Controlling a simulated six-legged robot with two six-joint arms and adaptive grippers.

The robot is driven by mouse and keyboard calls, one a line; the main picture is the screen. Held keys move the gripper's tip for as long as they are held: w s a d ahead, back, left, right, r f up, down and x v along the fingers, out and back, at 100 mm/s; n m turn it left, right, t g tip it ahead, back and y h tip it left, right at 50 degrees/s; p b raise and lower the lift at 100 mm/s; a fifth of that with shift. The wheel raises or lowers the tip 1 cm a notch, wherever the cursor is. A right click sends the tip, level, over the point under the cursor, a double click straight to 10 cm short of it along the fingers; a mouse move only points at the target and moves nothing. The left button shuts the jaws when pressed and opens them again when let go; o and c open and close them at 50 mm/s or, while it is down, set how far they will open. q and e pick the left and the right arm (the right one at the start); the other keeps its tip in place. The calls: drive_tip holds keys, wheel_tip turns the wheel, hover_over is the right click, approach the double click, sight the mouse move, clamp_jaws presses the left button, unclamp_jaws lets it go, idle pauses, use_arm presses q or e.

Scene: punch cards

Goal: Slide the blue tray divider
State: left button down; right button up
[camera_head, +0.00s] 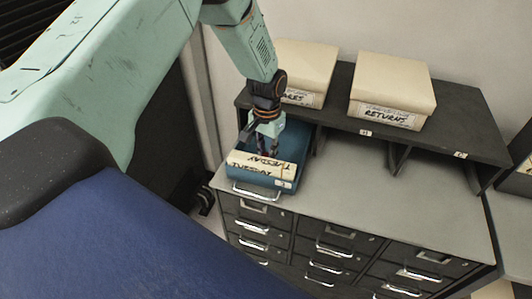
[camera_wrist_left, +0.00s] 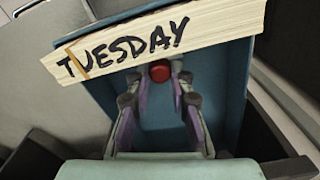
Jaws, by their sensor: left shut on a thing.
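The blue tray (camera_head: 290,148) sits at the left end of the cabinet top, partly in the left bay of a dark shelf. A cream divider card marked TUESDAY (camera_head: 262,163) stands across its front part; it shows large in the left wrist view (camera_wrist_left: 155,42). My left gripper (camera_head: 267,150) reaches down into the tray behind the card. In the left wrist view its fingers (camera_wrist_left: 158,77) are closed around a red knob (camera_wrist_left: 160,72) just below the card's edge. How the knob joins the divider is hidden. My right gripper is out of view.
Two cream boxes, one marked RETURNS (camera_head: 392,88), stand on the dark shelf (camera_head: 345,110). The grey cabinet top (camera_head: 370,200) is clear to the right of the tray. Several drawers with metal handles are below.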

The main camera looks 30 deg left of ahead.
sight(267, 154)
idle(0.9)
use_arm(q)
drive_tip(key=c, duration=1.2)
unclamp_jaws()
drive_tip(key=shift+s, duration=0.1)
drive_tip(key=shift+o, duration=0.2)
drive_tip(key=shift+r, duration=0.3)
wheel_tip(267, 154, up, 12)
drive_tip(key=shift+f, duration=0.25)
